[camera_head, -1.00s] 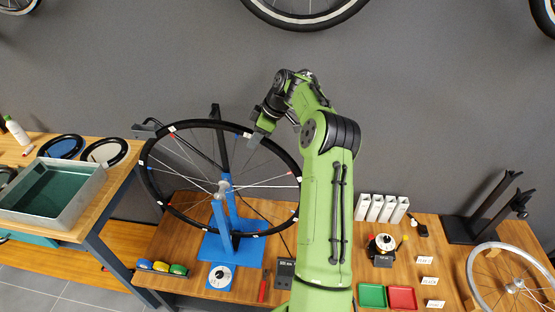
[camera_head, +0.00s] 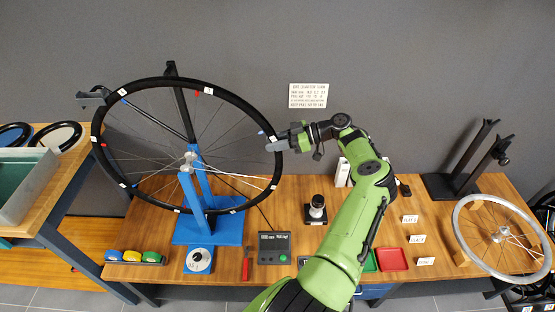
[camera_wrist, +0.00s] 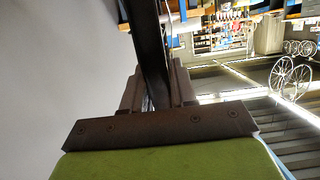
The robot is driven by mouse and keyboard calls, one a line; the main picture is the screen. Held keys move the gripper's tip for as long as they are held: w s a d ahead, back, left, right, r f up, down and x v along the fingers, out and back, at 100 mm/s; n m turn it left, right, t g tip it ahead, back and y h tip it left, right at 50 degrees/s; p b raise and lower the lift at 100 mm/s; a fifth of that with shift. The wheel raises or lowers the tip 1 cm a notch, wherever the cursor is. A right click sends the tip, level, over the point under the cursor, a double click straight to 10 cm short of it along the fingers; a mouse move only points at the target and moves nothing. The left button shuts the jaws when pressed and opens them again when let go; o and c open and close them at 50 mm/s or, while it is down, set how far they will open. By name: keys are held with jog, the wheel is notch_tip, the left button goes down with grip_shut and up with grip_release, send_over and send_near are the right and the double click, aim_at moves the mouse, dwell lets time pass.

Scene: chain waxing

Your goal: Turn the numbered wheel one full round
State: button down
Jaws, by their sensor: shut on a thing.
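The numbered wheel (camera_head: 165,83) has a black rim with small white number labels and a few red, blue and green marks. Its hub (camera_head: 190,161) sits on a blue stand (camera_head: 208,228). My gripper (camera_head: 277,145) is at the right side of the rim, a little above hub height, and is shut on it. In the wrist view the black rim (camera_wrist: 152,45) runs between the fingers of my gripper (camera_wrist: 158,88). The labels are too small to read, and the gripped part of the rim is partly hidden by my fingers.
A black post (camera_head: 180,105) stands behind the wheel. A control box (camera_head: 274,248) and a white dial (camera_head: 198,260) sit in front of it. A silver wheel (camera_head: 467,235) lies at the right by a dark stand (camera_head: 445,188). A side bench (camera_head: 60,190) is at the left.

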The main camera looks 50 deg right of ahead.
jog(key=c, duration=1.1)
grip_release()
jog(key=shift+f+p, duration=0.15)
jog(key=shift+p, duration=0.45)
jog(key=shift+c, duration=0.2)
jog(key=o, duration=0.5)
jog(key=shift+w+a, duration=0.1)
jog(key=shift+w, duration=0.05)
jog(key=shift+c, duration=0.2)
jog(key=b+v, duration=0.1)
jog(key=v, duration=0.9)
jog(key=shift+r, duration=0.2)
